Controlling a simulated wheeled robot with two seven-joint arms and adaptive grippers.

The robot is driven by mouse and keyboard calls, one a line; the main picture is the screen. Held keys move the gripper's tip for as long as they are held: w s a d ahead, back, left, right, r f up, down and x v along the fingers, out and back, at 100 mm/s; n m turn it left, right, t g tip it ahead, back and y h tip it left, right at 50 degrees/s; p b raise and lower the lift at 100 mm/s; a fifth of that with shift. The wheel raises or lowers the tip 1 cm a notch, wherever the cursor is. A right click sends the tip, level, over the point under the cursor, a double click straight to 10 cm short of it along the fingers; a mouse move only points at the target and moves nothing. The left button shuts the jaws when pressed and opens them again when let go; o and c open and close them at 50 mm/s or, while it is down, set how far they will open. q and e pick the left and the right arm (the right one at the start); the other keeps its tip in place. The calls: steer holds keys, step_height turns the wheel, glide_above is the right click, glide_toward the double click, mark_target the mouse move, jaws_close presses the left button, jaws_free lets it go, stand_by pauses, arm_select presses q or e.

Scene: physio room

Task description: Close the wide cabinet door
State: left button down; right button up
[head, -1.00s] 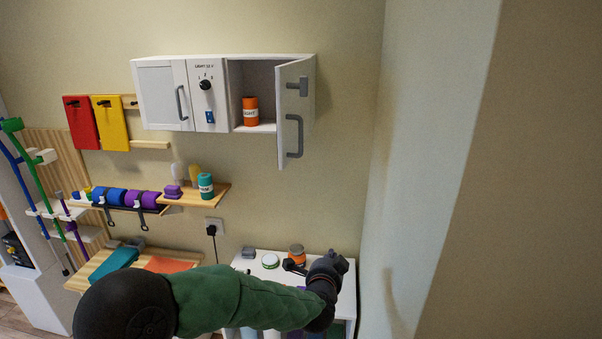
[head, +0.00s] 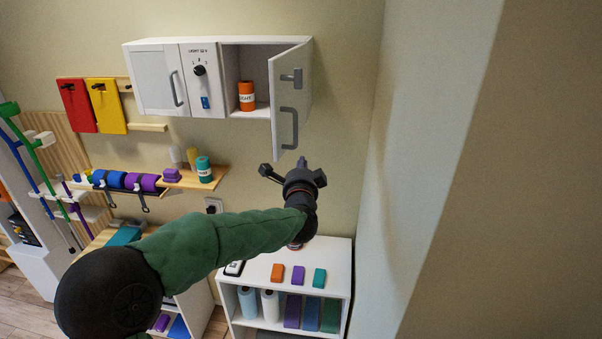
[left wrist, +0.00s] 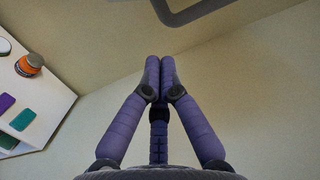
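The white wall cabinet (head: 150,42) has its right-hand door (head: 288,85) standing open, swung out from the right side. A grey bar handle (head: 290,128) is on that door, with a smaller grey fitting above it. The cabinet's left door (head: 155,80) is shut. My left gripper (head: 303,161) is just below the open door's lower edge. In the left wrist view my left fingers (left wrist: 160,60) are pressed together with nothing between them. A grey handle bar (left wrist: 190,14) shows beyond the fingertips, apart from them. My right gripper is not in view.
An orange labelled can (head: 247,97) stands inside the open compartment. A white shelf unit (head: 338,268) with small coloured blocks is below. A small wooden shelf (head: 215,180) with containers is to the left. The wall is close on the right.

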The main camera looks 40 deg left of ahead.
arm_select(q)
steer(key=a, duration=0.5)
steer(key=shift+w, duration=0.1)
stand_by(0.4)
